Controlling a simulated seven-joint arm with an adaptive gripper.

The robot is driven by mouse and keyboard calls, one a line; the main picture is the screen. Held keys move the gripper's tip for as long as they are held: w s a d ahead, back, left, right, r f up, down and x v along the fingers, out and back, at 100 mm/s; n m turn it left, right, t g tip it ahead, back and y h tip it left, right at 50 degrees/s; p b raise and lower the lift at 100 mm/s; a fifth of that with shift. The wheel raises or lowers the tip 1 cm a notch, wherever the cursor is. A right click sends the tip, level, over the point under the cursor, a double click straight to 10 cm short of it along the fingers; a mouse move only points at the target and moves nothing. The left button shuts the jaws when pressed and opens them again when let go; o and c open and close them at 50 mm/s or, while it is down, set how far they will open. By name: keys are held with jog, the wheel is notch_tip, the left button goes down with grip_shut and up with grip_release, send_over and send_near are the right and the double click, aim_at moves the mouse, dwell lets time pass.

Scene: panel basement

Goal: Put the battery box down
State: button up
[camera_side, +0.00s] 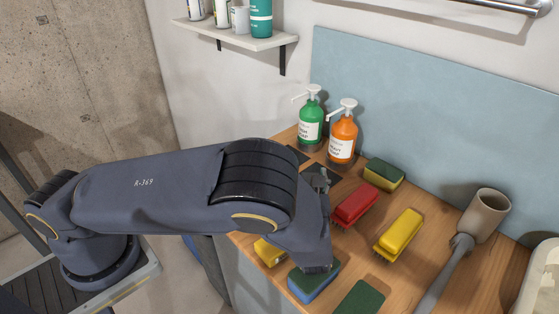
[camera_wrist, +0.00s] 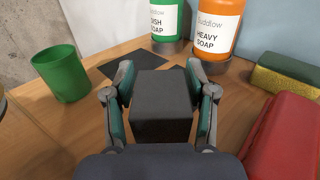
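The battery box appears to be the dark grey block (camera_wrist: 162,108) in the middle of the wrist view. My gripper (camera_wrist: 161,78) has its teal-padded fingers on both sides of the block and seems shut on it. Whether the block touches the table is hard to tell. In the side view my gripper (camera_side: 318,178) is over the wooden table, in front of the soap bottles, and my arm largely hides it. A flat black patch (camera_wrist: 118,64) lies on the table beyond the block, partly hidden by the block and fingers.
Green (camera_wrist: 166,20) and orange (camera_wrist: 218,27) soap bottles stand behind the block. A green cup (camera_wrist: 62,76) is at left. A red brush (camera_wrist: 287,140) and a sponge (camera_wrist: 288,74) are at right. A yellow brush (camera_side: 399,234) and grey holder (camera_side: 485,214) stand farther right.

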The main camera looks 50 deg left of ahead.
jog(key=shift+o, duration=0.4)
jog(key=shift+s+f, duration=0.15)
jog(key=shift+f, duration=0.15)
